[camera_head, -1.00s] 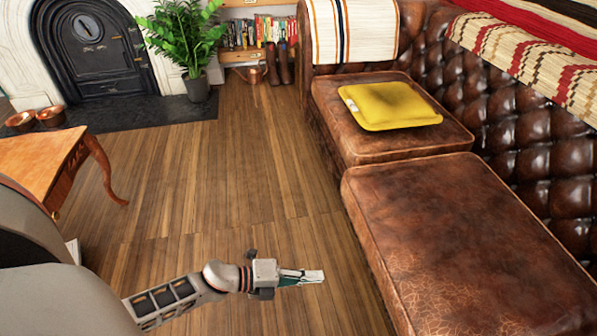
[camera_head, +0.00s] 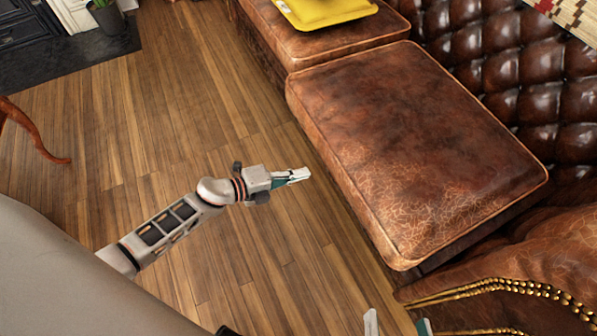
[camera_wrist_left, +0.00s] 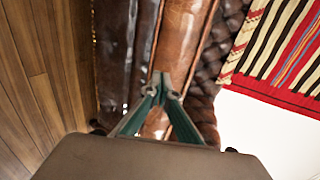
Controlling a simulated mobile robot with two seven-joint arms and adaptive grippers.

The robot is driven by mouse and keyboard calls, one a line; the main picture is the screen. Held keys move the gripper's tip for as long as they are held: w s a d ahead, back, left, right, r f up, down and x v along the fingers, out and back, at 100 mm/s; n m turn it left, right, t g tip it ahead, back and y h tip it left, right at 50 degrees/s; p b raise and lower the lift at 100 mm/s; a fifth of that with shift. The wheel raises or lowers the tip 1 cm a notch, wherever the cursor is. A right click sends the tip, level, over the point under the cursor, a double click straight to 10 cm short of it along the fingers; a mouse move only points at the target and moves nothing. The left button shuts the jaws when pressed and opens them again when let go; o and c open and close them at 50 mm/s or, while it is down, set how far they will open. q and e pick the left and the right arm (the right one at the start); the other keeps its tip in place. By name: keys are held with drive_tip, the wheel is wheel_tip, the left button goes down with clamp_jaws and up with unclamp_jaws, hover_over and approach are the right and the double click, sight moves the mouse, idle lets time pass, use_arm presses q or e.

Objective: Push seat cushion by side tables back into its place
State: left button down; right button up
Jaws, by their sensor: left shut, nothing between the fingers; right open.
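The near brown leather seat cushion (camera_head: 415,145) lies on the sofa with its front edge toward the floor. A dark gap shows between its near end and the sofa armrest (camera_head: 545,260). My left gripper (camera_head: 300,175) is shut and empty, over the floor to the left of the cushion's front edge and apart from it in the head view. In the left wrist view its fingers (camera_wrist_left: 161,85) point toward brown leather (camera_wrist_left: 180,50); contact cannot be told. My right gripper (camera_head: 398,324) is open at the bottom edge, near the armrest, mostly out of frame.
The far seat cushion (camera_head: 315,42) carries a yellow cushion (camera_head: 325,10). The tufted backrest (camera_head: 500,75) runs along the right. A curved wooden table leg (camera_head: 35,138) stands at the left. The wooden floor (camera_head: 180,110) between is clear. A striped blanket (camera_wrist_left: 280,50) shows in the wrist view.

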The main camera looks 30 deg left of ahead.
sight(328, 164)
use_arm(q)
drive_tip(key=shift+w+d, duration=0.8)
drive_tip(key=shift+w, duration=0.2)
drive_tip(key=shift+w+d, duration=0.75)
drive_tip(key=shift+w, duration=0.2)
drive_tip(key=shift+w+d, duration=0.45)
drive_tip(key=shift+w, duration=0.15)
drive_tip(key=shift+s+a, duration=0.1)
drive_tip(key=shift+s, duration=0.05)
drive_tip(key=shift+s+a, duration=0.95)
drive_tip(key=shift+s, duration=0.25)
drive_tip(key=s+a, duration=0.8)
drive_tip(key=s, duration=0.3)
drive_tip(key=shift+a, duration=0.3)
